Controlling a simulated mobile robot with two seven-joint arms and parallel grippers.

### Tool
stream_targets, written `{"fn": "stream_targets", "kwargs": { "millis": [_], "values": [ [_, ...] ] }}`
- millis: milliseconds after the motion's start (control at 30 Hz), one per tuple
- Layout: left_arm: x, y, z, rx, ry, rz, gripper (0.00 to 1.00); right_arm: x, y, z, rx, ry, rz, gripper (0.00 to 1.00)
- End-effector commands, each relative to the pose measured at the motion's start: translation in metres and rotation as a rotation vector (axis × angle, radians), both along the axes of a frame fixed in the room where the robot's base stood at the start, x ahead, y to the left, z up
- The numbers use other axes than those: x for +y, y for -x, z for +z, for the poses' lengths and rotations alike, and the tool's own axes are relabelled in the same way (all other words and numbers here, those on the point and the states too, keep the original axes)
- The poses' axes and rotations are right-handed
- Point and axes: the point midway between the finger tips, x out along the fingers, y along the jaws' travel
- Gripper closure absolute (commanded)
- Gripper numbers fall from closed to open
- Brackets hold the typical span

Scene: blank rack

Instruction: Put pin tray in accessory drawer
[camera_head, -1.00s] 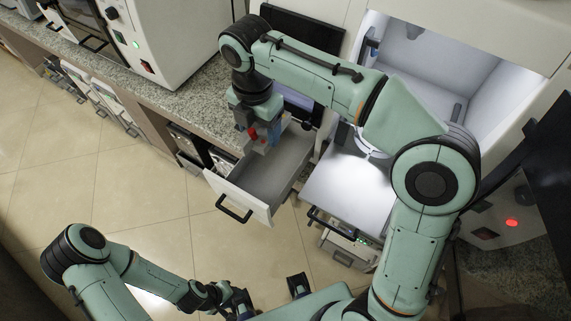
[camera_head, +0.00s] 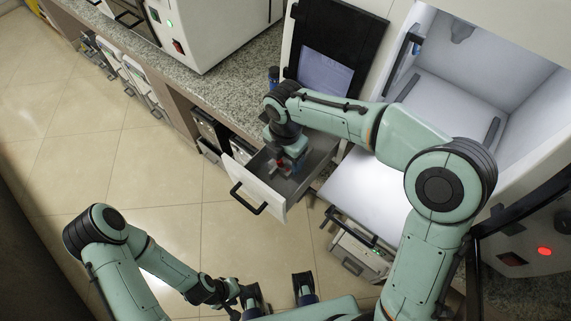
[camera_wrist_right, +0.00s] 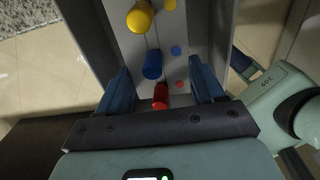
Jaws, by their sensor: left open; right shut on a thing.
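The pin tray (camera_wrist_right: 161,38) is grey, with yellow, blue and red pins and matching flat discs, in the right wrist view. My right gripper (camera_wrist_right: 163,88) is shut on it, with a blue finger on each side. In the head view my right gripper (camera_head: 287,166) points down into the open accessory drawer (camera_head: 258,186), which has a white front and black handle. The tray is mostly hidden there; I cannot tell whether it touches the drawer floor. My left gripper (camera_head: 278,289) is open and empty near my base, away from the drawer.
A white lit surface (camera_head: 368,205) lies right of the drawer, before an open cabinet (camera_head: 465,85). A dark-framed screen (camera_head: 327,72) stands behind the drawer. A granite counter (camera_head: 235,85) runs to the left. The floor in front is clear.

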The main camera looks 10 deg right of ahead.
Motion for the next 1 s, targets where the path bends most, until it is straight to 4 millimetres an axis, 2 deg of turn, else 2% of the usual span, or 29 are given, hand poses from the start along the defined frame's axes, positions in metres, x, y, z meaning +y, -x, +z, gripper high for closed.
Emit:
{"fn": "stream_targets", "kwargs": {
  "millis": [33,100,200,667,700,733,767,1000],
  "values": [
    [0.0,0.001,-0.003,0.001,0.0,0.0,0.57,-0.001,0.001,-0.012,0.006,0.002,0.0,0.67],
    [0.0,0.002,-0.005,0.002,0.0,0.0,0.57,-0.001,0.001,-0.025,0.005,0.003,0.0,0.67],
    [0.0,0.002,-0.006,0.002,0.0,0.0,0.57,-0.001,0.001,-0.035,0.002,0.002,0.0,0.67],
    [0.0,0.003,-0.008,0.003,0.0,0.0,0.57,0.0,0.0,-0.042,0.002,0.0,0.0,0.67],
    [0.0,0.002,-0.007,0.002,0.0,0.0,0.57,0.0,0.0,-0.042,0.002,0.0,0.0,0.19],
    [0.0,0.002,-0.007,0.003,0.0,0.0,0.57,0.0,0.0,-0.042,0.002,0.0,0.0,0.1],
    [0.0,0.002,-0.007,0.002,0.0,0.0,0.57,0.0,0.0,-0.041,0.002,0.0,0.0,0.07],
    [0.0,0.002,-0.007,0.002,0.0,0.0,0.57,0.0,0.0,-0.041,0.002,0.001,0.0,0.07]
  ]
}}
